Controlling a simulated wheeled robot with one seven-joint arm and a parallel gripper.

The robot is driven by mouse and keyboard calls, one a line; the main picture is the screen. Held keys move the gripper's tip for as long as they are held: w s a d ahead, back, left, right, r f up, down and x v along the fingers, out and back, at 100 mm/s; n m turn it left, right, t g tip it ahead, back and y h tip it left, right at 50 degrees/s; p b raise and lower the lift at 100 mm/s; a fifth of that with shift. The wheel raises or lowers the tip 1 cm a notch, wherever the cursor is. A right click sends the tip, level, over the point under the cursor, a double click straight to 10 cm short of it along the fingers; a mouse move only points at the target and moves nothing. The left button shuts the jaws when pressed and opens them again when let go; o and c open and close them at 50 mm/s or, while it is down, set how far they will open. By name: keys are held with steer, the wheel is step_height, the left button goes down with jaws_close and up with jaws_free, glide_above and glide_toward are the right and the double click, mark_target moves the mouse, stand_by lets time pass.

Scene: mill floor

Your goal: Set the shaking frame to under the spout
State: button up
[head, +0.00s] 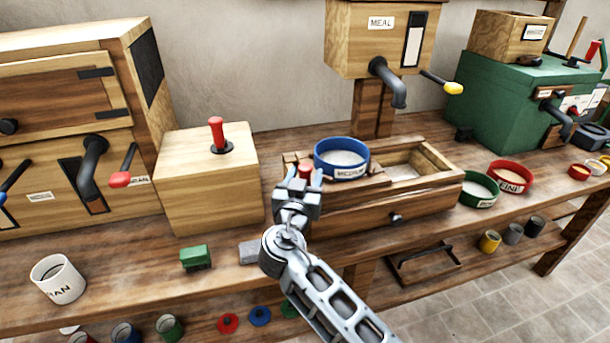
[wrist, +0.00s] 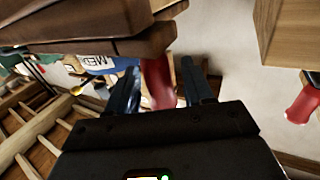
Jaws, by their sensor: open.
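The shaking frame (head: 375,185) is a wooden carriage on a long wooden box (head: 390,213). It carries a blue-rimmed sieve labelled MEDIUM (head: 342,170) and has a red knob (head: 305,170) at its left end. The dark spout (head: 390,85) hangs from the MEAL hopper, to the right of and above the sieve. My gripper (head: 304,184) is at the red knob, fingers open. In the wrist view the red knob (wrist: 157,82) shows between the spread fingers (wrist: 160,90). I cannot tell whether either finger touches it.
A wooden block with a red lever (head: 216,132) stands left of my gripper. A green sieve (head: 478,190) and a red sieve labelled FINE (head: 510,177) sit right of the box. A green block (head: 196,257) and a white cup (head: 58,280) are at the front left.

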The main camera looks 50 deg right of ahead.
steer(key=shift+c, duration=0.3)
jaws_close()
stand_by(0.3)
